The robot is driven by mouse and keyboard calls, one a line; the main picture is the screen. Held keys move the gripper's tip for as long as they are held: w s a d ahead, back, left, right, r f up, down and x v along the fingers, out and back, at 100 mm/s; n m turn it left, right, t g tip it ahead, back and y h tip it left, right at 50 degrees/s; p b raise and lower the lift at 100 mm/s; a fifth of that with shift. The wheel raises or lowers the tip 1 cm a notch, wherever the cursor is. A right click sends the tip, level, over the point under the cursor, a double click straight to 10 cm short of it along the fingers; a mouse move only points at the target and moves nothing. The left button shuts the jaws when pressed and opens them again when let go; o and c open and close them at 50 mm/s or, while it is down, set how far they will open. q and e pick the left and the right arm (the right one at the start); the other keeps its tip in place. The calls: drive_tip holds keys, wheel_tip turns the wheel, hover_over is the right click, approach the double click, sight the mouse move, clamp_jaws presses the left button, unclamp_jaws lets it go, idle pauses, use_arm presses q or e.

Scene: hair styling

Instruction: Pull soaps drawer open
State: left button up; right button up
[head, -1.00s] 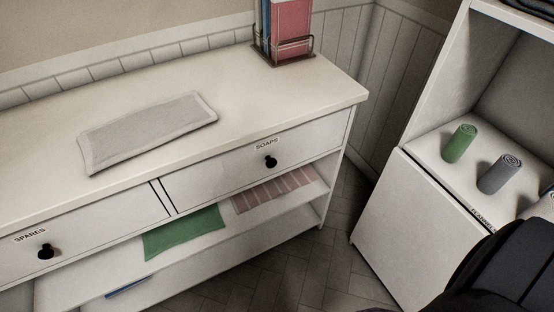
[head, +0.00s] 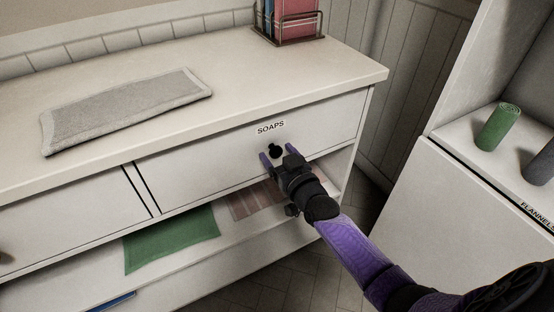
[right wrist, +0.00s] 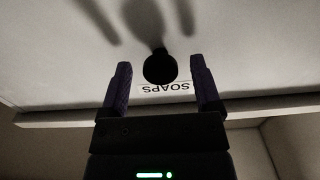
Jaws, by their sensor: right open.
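The soaps drawer (head: 218,160) is the right-hand white drawer under the counter, and it is shut. Its label "SOAPS" (head: 271,128) sits above a round black knob (head: 275,150). My right gripper (head: 278,153) is open at the drawer front, with a purple finger on each side of the knob. In the right wrist view the knob (right wrist: 160,67) lies between and slightly beyond the fingertips (right wrist: 160,75), with a gap on both sides. The label shows upside down there. My left gripper is not in view.
A grey cloth (head: 125,108) lies on the counter top (head: 240,80), and a wire rack (head: 288,30) stands at its back. Below, an open shelf holds a green cloth (head: 172,238) and a striped cloth (head: 255,200). A white cabinet (head: 470,200) with rolled towels stands at right.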

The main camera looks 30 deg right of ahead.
drive_tip(key=shift+w, duration=0.15)
clamp_jaws()
idle(0.4)
idle(1.0)
